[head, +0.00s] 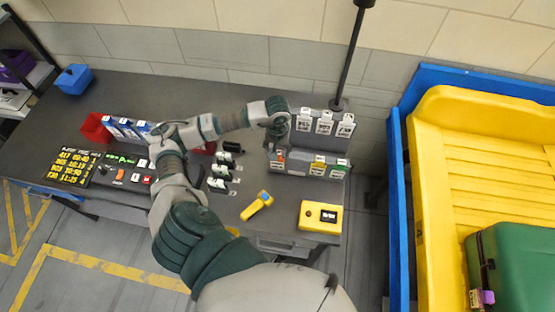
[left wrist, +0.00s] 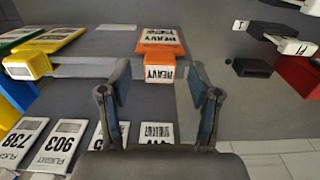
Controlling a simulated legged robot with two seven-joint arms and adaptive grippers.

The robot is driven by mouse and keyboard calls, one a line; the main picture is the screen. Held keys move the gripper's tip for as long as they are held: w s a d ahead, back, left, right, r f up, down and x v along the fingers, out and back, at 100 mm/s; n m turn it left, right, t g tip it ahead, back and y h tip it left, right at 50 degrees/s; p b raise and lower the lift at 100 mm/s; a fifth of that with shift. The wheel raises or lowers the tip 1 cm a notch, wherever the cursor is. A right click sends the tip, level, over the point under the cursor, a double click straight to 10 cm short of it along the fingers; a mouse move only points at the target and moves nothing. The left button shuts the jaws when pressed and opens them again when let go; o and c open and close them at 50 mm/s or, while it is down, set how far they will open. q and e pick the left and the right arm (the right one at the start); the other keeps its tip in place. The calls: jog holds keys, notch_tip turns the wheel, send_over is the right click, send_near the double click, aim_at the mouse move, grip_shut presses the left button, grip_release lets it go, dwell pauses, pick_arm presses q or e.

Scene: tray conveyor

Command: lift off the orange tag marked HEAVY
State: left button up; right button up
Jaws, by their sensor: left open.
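The orange tag marked HEAVY (left wrist: 160,45) hangs on the grey rack, its lettered front flap facing my gripper in the left wrist view. In the head view the tag is a small orange patch (head: 280,156) at the left end of the rack's lower row. My left gripper (left wrist: 159,97) is open and empty, its two fingers spread to either side of the tag's near end. The fingertips look close to the tag, but I cannot tell whether they touch it. In the head view the gripper (head: 276,128) is at the rack's left end. My right gripper is not in view.
A yellow tag (left wrist: 28,65) hangs farther left on the same row. White flight tags (left wrist: 60,145) hang on the other row, close to the fingers. A yellow scanner (head: 257,205) and a yellow box (head: 320,215) lie on the grey table (head: 283,190).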

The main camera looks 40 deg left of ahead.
pick_arm(q)
grip_shut()
jog(key=shift+r, duration=0.5)
jog(key=r, duration=0.2)
jog(key=r+b, duration=0.1)
jog(key=r, duration=0.1)
jog(key=s+r, duration=0.1)
jog(key=r, duration=0.1)
jog(key=shift+d, duration=0.25)
jog(key=s+d+b, duration=0.3)
jog(key=s+d, duration=0.3)
jog(key=s, duration=0.5)
jog(key=shift+s+d, duration=0.25)
jog(key=shift+s, duration=0.15)
jog(key=shift+r, duration=0.15)
